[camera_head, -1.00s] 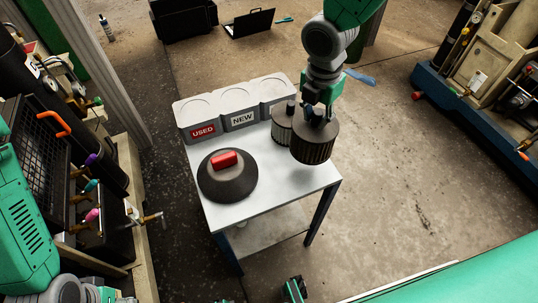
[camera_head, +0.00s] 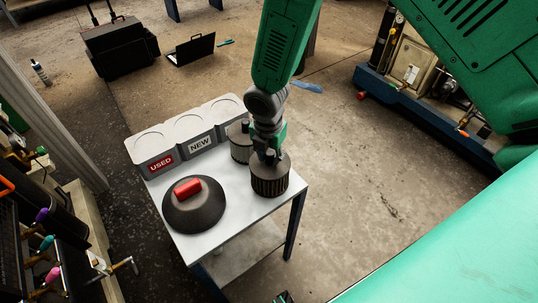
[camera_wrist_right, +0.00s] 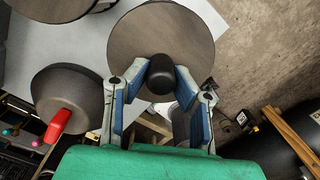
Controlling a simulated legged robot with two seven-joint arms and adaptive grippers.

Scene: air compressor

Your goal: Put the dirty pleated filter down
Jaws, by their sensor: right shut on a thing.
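My right gripper (camera_head: 268,157) is shut on the knob of a dark brown pleated filter (camera_head: 270,183), which looks like the dirty one. The filter is upright at the right part of the white table (camera_head: 235,212); I cannot tell whether its base touches the top. In the right wrist view its round top (camera_wrist_right: 160,35) fills the upper middle, with the black knob between the fingers (camera_wrist_right: 161,80). A greyer pleated filter (camera_head: 240,148) stands just behind it, partly hidden by my arm. A small part, perhaps my left gripper (camera_head: 284,297), shows at the bottom edge.
A grey holder (camera_head: 190,128) with round recesses and USED and NEW labels stands along the table's back edge. A black round cover (camera_head: 195,212) with a red handle (camera_head: 187,187) lies on the left of the table. The tabletop in front is clear.

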